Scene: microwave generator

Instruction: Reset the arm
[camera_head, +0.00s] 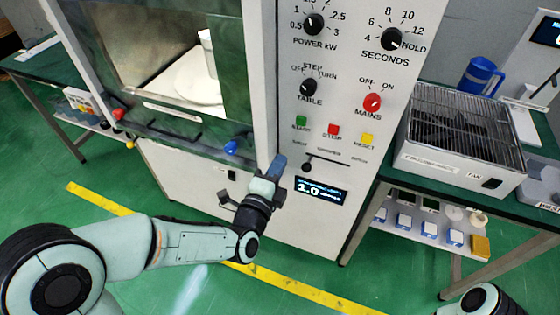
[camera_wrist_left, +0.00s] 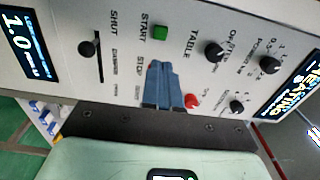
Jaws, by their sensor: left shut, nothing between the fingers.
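My left arm comes in from the left in the head view. Its gripper (camera_head: 278,164) is shut and empty, in front of the lower left of the microwave generator's control panel (camera_head: 335,125). In the left wrist view the blue fingers (camera_wrist_left: 165,84) are together, with the panel behind them. Whether they touch the panel cannot be told. The green START button (camera_wrist_left: 160,33), the red MAINS knob (camera_wrist_left: 193,101) and the black slider knob (camera_wrist_left: 87,48) show around them. My right gripper is out of view; only part of my right arm shows at the lower right.
The chamber at upper left holds a white turntable (camera_head: 190,82). A blue ball-shaped knob (camera_head: 231,147) is just left of my left gripper. A small display (camera_head: 322,191) reads 1.0. A grille-topped box (camera_head: 460,140) and blue jug (camera_head: 481,75) stand at right. Green floor is open in front.

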